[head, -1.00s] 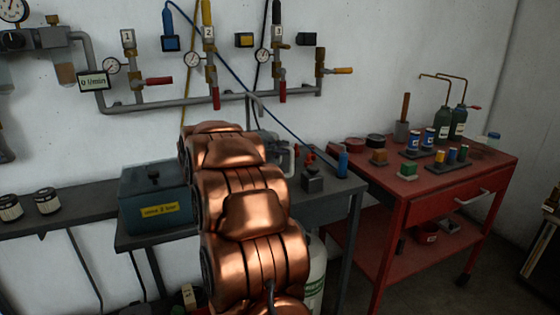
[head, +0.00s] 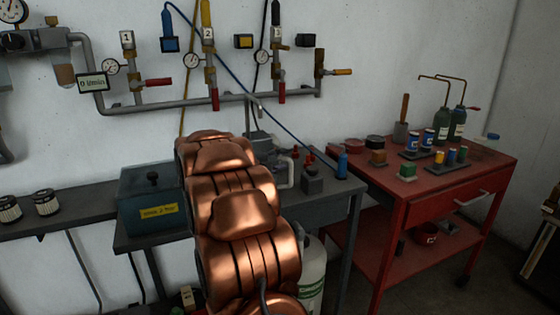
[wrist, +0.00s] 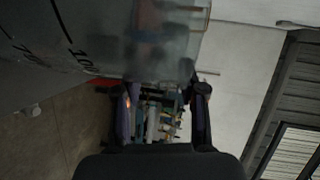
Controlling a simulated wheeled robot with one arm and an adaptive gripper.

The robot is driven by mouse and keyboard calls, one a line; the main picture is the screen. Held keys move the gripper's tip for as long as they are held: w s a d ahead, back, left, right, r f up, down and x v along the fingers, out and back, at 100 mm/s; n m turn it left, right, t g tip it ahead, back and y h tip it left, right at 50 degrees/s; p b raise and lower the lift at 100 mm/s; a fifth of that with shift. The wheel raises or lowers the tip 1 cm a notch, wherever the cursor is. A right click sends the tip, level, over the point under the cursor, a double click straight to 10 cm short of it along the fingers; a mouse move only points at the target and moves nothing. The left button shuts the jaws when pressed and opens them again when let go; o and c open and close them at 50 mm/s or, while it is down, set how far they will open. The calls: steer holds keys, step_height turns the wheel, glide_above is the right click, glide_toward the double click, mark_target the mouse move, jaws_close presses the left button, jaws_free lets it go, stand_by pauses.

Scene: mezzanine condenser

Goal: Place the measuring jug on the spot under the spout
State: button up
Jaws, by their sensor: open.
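The measuring jug (wrist: 90,35) fills the upper left of the wrist view, close up; it is greyish and see-through with dark scale marks. My gripper (wrist: 163,95) is open, its two fingers apart just below the jug's wall; I cannot tell whether they touch it. In the head view my arm hides the gripper. A grey shape with a handle (head: 289,172), which looks like the jug, shows partly behind my arm on the grey bench. The grey spout (head: 258,104) comes down from the wall pipe above that area. The spot under it is hidden.
A teal box (head: 150,205) stands left of my arm. A dark block (head: 312,182) and a blue bottle (head: 342,162) stand to the right on the bench. A red cart (head: 420,205) with bottles and cans is farther right. Wall pipes and valves run behind.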

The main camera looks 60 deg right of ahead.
steer(key=shift+r, duration=0.15)
steer(key=v, duration=1.2)
steer(key=shift+b, duration=0.35)
stand_by(0.5)
